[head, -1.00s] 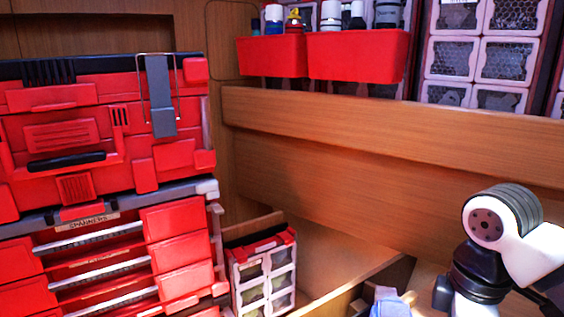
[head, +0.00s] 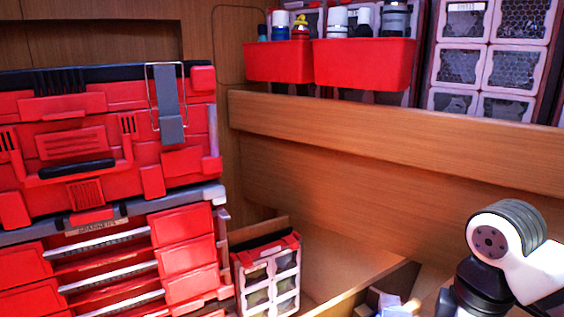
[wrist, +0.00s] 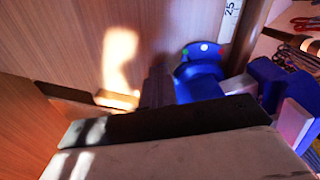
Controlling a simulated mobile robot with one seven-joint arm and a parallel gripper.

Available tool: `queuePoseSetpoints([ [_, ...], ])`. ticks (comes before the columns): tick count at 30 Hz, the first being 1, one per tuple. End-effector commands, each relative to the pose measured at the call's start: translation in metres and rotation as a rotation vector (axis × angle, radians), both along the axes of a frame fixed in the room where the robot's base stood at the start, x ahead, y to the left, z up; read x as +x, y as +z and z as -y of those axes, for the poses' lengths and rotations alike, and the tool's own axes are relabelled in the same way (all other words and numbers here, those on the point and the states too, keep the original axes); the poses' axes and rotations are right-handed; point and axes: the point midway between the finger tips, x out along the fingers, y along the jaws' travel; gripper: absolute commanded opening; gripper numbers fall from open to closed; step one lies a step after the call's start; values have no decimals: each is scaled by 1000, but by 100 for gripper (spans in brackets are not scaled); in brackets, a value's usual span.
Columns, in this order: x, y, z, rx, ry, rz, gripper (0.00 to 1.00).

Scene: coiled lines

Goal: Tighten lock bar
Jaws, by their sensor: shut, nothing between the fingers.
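No part is clearly identifiable as the lock bar. A grey strap-like bar (head: 168,103) inside a thin wire loop hangs upright on the front of the red tool case (head: 70,145) at the left of the head view. In the wrist view, my gripper (wrist: 157,82) shows as dark, narrow fingers, shut and empty, above the pale hand body. A blue rounded part (wrist: 200,78) with small white, green and red spots is just right of the fingers. I cannot tell whether they touch. The head view shows my arm's white and black joint at the lower right, not my gripper.
Red drawers (head: 185,227) are below the case, beside a small white-framed organizer (head: 268,278). A wooden ledge (head: 390,145) crosses the back under red bins (head: 365,65) of bottles. Blue blocks (wrist: 270,85) and a shelf edge crowd the wrist view's right; wood panel fills its left.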

Motion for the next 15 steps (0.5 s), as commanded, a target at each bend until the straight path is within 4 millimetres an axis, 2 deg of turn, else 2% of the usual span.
queuePoseSetpoints([
  [12,-5,1,6,0,-2,-1,0],
  [15,-5,7,7,-1,-1,0,0],
])
